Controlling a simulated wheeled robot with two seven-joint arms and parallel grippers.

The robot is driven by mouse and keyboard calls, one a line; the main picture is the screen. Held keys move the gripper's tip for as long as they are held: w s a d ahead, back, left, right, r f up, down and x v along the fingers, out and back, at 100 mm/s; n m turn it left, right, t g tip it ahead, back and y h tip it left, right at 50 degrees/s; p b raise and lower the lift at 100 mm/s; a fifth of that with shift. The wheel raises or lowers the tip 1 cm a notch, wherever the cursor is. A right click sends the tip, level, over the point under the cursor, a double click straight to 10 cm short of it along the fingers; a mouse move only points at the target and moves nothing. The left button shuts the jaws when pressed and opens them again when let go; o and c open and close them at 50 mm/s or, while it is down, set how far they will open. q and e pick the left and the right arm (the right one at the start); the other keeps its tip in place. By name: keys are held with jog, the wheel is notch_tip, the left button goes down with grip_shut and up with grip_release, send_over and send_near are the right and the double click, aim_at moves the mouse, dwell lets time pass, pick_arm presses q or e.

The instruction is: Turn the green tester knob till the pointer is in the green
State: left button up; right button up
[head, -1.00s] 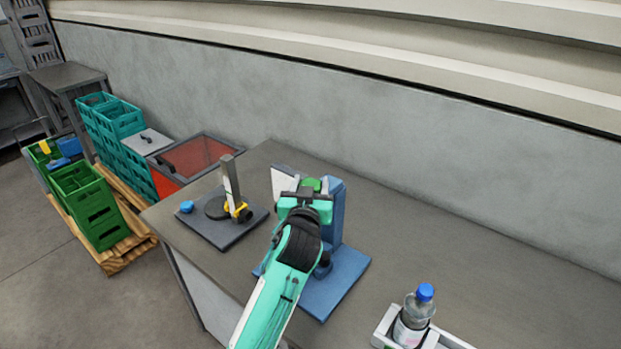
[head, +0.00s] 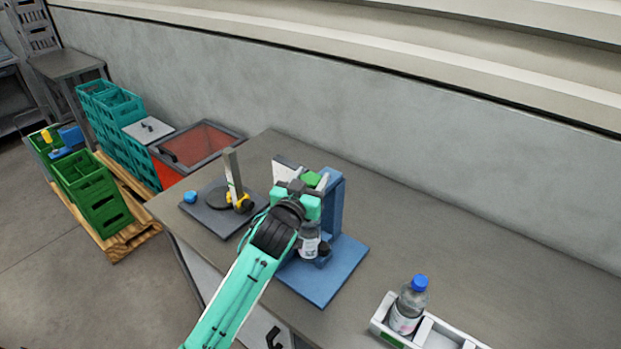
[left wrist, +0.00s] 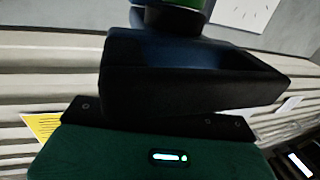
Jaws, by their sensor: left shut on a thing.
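The blue tester (head: 335,205) stands on the grey bench with its blue base plate in front. Its green knob (head: 312,178) shows at the top, just beyond my left gripper (head: 303,187), which is shut on it. In the left wrist view, a strip of the green knob (left wrist: 185,3) shows at the top edge above the dark gripper body. A white panel (head: 286,168) stands behind the gripper; the pointer cannot be made out. A bottle (head: 310,240) stands in the tester under the gripper, partly hidden by my arm. My right gripper is out of view.
A stand with a grey post (head: 233,175) and a blue cap (head: 190,197) are left of the tester. A bottle with a blue cap (head: 411,305) stands in a white tray (head: 440,330) at the front right.

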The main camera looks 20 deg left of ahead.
pick_arm(q)
jog(key=o, duration=1)
jog(key=shift+c, duration=0.2)
jog(key=shift+w, duration=0.1)
jog(key=shift+s+f, duration=0.1)
jog(key=shift+s, duration=0.35)
jog(key=s+a+b, duration=0.1)
jog(key=s+b, duration=0.3)
jog(key=s, duration=0.9)
jog(key=shift+a, duration=0.15)
